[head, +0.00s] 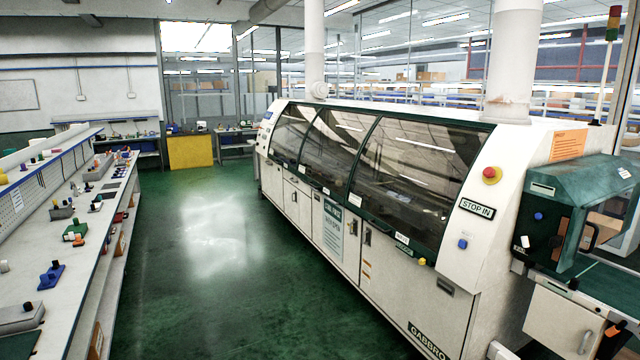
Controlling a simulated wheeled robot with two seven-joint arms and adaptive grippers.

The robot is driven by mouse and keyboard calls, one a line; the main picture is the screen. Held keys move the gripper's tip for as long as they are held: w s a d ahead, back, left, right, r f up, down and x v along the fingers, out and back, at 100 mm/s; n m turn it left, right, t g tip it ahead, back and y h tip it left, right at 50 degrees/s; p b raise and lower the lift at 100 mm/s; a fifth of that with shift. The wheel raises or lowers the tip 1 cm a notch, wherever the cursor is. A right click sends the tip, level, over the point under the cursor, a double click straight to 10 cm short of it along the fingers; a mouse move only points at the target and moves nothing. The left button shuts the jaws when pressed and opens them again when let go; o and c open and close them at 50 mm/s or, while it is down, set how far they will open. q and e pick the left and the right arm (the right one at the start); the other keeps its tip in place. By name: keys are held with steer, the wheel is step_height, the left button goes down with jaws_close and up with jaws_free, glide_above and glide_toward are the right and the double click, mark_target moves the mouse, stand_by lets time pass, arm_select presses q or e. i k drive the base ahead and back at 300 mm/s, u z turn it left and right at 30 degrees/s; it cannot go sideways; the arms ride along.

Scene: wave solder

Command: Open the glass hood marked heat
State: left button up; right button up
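A long white wave solder machine (390,280) stands at the right with a row of dark-framed glass hoods along its front. The left hood (292,131), the middle hood (332,145) and the large right hood (415,170) all look closed. Small white labels sit along their lower edges, one below the middle hood (326,191) and one near the right hood's left corner (355,199). Their print is too small to read, so I cannot tell which hood is marked heat. Neither of my grippers is in view.
A green floor aisle (220,260) lies clear between the machine and a long workbench (75,250) with parts at the left. A red emergency button (491,175) and a STOP IN sign (476,209) are on the machine's end. A yellow cabinet (190,151) stands at the back.

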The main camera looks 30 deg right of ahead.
mark_target(327, 119)
steer(key=z, duration=0.15)
steer(key=i, duration=0.65)
steer(key=z, duration=0.75)
steer(key=i, duration=2.1)
steer(key=z, duration=0.2)
steer(key=i, duration=2.25)
steer(key=u, duration=0.35)
